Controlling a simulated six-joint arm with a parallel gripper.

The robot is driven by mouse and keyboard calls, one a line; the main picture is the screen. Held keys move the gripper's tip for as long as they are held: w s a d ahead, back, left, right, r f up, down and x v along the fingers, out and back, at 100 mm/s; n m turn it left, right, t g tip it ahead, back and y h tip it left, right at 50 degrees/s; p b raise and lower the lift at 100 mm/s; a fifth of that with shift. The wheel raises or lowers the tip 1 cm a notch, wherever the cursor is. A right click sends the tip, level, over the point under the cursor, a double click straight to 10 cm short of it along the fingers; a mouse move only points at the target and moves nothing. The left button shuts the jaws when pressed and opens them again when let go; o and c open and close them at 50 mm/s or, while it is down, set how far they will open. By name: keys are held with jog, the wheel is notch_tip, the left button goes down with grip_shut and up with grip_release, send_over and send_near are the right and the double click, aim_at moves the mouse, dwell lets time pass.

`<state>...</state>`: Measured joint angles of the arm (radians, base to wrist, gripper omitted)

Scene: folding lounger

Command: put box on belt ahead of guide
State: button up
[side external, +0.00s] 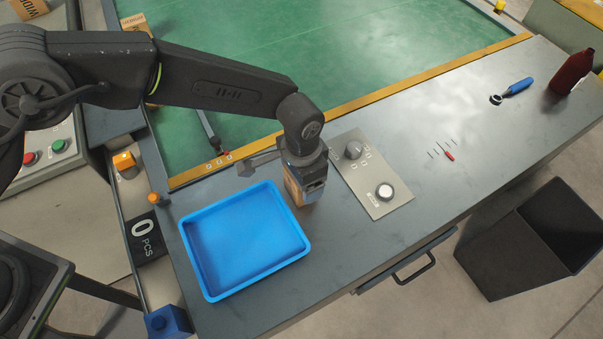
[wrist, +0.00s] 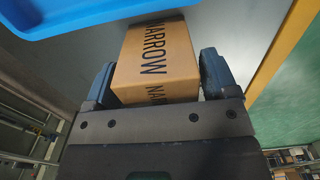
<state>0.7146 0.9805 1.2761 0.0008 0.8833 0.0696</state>
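The box (wrist: 155,60) is brown cardboard with "NARROW" printed on it. In the wrist view it is between my two fingers, which look pressed against its sides. My gripper (wrist: 155,80) appears shut on it. In the side view the box (side external: 294,190) is mostly hidden under my gripper (side external: 305,180), over the grey bench just right of the blue tray. I cannot tell whether its underside touches the bench. The green belt (side external: 350,60) lies behind the bench, past a yellow edge strip. A dark guide bar (side external: 208,126) lies over the belt's near left part.
The blue tray (side external: 303,247) is empty. A control plate (side external: 372,190) with knobs is close right of my gripper. A blue-handled tool (side external: 517,87) and a dark red bottle (side external: 570,72) are at far right. Boxes marked "WIDE" (side external: 134,22) show at upper left. The belt's middle is clear.

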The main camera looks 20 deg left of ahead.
jog(key=shift+o, duration=0.7)
notch_tip(320, 180, up, 12)
jog(key=shift+r, duration=0.15)
